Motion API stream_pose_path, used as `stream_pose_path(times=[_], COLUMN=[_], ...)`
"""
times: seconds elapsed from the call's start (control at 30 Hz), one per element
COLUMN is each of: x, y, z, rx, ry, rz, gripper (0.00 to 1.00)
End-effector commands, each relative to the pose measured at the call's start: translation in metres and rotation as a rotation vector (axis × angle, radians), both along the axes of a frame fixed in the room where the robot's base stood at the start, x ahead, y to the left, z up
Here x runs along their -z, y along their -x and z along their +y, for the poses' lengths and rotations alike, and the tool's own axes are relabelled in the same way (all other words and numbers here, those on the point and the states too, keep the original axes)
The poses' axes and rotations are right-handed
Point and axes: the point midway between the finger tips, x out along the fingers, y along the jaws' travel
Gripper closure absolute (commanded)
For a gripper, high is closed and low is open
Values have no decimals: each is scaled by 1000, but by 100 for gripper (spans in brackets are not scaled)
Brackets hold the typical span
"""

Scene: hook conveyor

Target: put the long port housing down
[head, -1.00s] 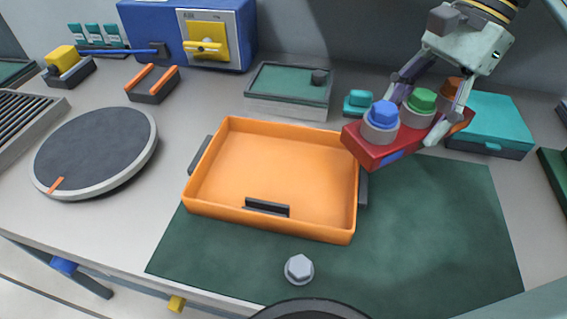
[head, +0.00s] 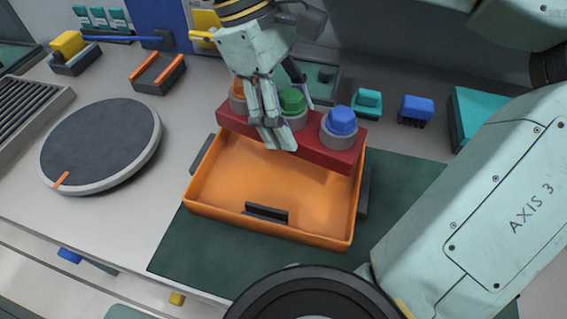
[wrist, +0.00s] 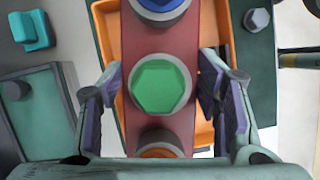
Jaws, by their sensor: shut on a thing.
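The long port housing (head: 330,154) is a red bar with three round grey ports, topped by orange, green and blue hex caps. My gripper (head: 284,118) is shut on it across the middle, at the green-capped port. The wrist view shows one finger on each side of the red body (wrist: 160,37). The housing is over the back part of the orange tray (head: 225,221), running left to right. I cannot tell how high it is above the tray floor. The visible tray floor is empty.
The tray sits partly on a dark green mat (head: 190,258). A teal part (head: 368,102), a blue block (head: 417,109) and a teal box (head: 480,115) stand behind at the right. A round grey turntable (head: 100,143) is on the left. My arm covers the right side.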

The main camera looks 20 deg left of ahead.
Motion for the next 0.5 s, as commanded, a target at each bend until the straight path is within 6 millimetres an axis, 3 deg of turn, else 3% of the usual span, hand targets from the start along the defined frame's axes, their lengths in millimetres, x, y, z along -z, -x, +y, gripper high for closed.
stream_pose_path(times=[0.17, 0.5], x=[-2, 43], y=[8, 10], z=[8, 10], rx=[-165, -199], ry=[5, 4], rz=[-2, 2], gripper=[100, 100])
